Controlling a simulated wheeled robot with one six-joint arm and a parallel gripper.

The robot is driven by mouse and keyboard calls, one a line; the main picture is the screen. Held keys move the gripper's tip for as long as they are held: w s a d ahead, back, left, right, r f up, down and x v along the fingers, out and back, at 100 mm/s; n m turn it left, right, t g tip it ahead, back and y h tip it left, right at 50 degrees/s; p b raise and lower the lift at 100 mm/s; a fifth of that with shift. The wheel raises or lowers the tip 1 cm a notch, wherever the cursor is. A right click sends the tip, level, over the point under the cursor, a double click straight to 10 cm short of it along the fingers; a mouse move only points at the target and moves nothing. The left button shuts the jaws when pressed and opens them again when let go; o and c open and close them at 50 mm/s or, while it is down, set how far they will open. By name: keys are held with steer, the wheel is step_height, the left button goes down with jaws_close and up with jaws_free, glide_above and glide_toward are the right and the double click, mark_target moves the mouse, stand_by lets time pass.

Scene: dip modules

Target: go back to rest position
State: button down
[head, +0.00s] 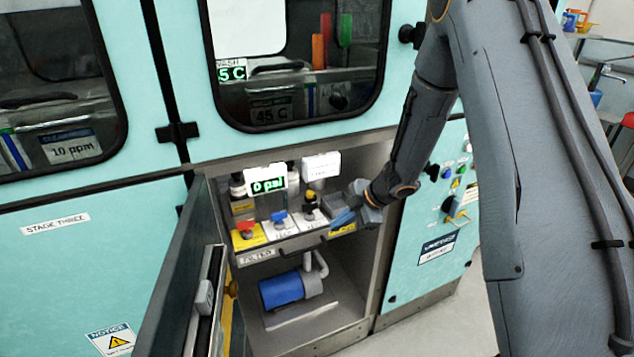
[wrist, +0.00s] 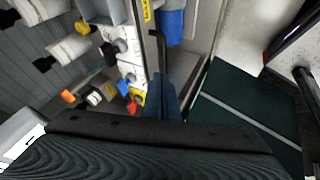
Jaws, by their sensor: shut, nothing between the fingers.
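My gripper (head: 345,217) is at the right end of the valve shelf inside the open cabinet, close to the shelf's yellow label. My arm reaches down to it from the upper right. In the wrist view, the dark blue fingers (wrist: 165,97) are together with nothing between them. I cannot tell whether the fingertips touch the shelf.
The shelf carries a red knob (head: 245,229), a blue knob (head: 279,217), a black-and-yellow knob (head: 310,203) and a 0 psi display (head: 267,185). A blue pump (head: 283,290) sits below. The open cabinet door (head: 178,275) stands at the left. Clear floor (head: 440,320) shows at the lower right.

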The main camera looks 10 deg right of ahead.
steer(key=s+d+r+m+t+h, duration=0.2)
steer(key=s+d+r+m+h, duration=0.3)
steer(key=d+r+m, duration=0.4)
steer(key=s+a+r+m+g, duration=0.1)
steer(key=s+m, duration=0.4)
steer(key=s, duration=0.6)
steer(key=s+a+r+m+g+h, duration=0.1)
steer(key=s+a+r+m+g, duration=0.1)
steer(key=s+m, duration=0.4)
steer(key=s+r+g, duration=0.1)
steer(key=s+g, duration=0.1)
steer(key=s, duration=0.3)
steer(key=shift+s+r, duration=0.35)
steer(key=shift+s, duration=0.05)
